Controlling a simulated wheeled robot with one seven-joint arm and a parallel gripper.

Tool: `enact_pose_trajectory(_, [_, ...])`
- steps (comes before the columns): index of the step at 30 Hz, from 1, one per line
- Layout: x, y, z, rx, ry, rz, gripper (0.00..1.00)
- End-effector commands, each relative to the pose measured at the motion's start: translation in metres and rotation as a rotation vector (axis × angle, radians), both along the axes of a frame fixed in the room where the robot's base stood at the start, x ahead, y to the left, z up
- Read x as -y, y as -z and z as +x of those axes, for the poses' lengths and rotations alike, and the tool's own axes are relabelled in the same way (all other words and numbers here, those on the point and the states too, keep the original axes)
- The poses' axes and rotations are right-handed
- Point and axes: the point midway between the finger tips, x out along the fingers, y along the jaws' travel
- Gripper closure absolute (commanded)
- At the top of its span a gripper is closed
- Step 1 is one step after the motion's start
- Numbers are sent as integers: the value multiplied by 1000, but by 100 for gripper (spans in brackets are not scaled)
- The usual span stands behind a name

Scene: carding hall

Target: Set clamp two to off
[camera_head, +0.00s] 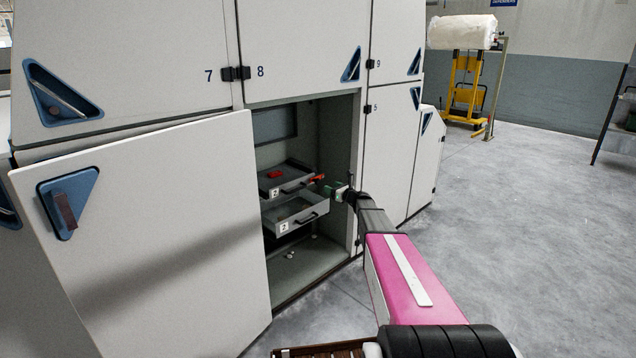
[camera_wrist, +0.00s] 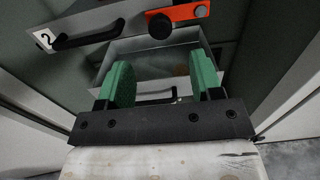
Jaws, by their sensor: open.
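The clamp (camera_head: 318,178) is a small red-orange bar at the right end of the upper drawer's front, inside the open cabinet bay. In the wrist view the orange clamp bar (camera_wrist: 188,13) lies nearly level, with a black round knob (camera_wrist: 160,26) at its left end. The drawer front beside it carries a label 2 (camera_wrist: 45,40) and a black handle (camera_wrist: 88,36). My gripper (camera_head: 330,189) is just below and right of the clamp. Its green fingers (camera_wrist: 160,80) are open and apart with nothing between them, below the knob. Any off marking cannot be made out.
A lower drawer (camera_head: 296,214) sits under the upper one. A red block (camera_head: 276,174) lies in the upper drawer. The large cabinet door (camera_head: 150,240) stands open on the left; the bay's side wall (camera_head: 338,140) is close on the right. The floor (camera_head: 520,220) at right is clear.

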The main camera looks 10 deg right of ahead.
Motion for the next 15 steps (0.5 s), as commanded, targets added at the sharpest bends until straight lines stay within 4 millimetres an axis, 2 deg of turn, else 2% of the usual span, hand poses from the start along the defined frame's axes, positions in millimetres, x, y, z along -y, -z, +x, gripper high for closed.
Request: enact_pose_trajectory(15, [-48, 1, 67, 2, -3, -4, 40])
